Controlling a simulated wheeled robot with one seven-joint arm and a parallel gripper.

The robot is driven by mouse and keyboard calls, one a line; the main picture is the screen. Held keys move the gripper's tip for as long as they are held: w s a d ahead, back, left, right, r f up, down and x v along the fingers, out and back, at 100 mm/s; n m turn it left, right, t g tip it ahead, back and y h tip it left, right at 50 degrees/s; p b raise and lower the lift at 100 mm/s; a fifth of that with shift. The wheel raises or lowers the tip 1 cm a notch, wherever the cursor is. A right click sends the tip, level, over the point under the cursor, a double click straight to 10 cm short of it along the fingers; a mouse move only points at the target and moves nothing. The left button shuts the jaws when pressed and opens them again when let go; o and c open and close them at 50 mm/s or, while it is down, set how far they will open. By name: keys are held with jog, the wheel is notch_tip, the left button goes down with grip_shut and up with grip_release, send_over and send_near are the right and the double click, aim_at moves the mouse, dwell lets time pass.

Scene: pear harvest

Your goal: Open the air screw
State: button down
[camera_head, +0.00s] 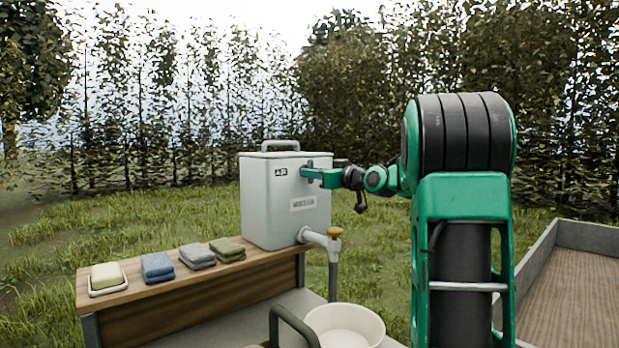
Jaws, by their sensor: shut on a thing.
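A pale grey water container (268,208) with a top handle stands upright at the right end of a wooden bench. A small "AIR" label (280,171) is near its upper front. My gripper (312,172) is at the container's upper right front, just right of the label. It is shut on a small part there, the air screw, which is mostly hidden by the fingers. My green and black arm reaches in from the right. A spout with a tan-topped tap (334,233) sticks out low on the container's right.
On the wooden bench (190,300) are a soap bar in a dish (107,277) and folded cloths in blue (157,267), grey (197,256) and green (227,249). A white basin (345,325) stands below the tap. A raised-edge wooden bed (580,290) lies right.

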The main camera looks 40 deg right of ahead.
jog(key=shift+f+n, duration=0.1)
jog(key=shift+n, duration=0.5)
jog(key=c, duration=1.8)
grip_release()
jog(key=shift+o, duration=0.2)
jog(key=s, duration=1)
jog(key=shift+s+d, duration=0.3)
jog(key=shift+d, duration=0.1)
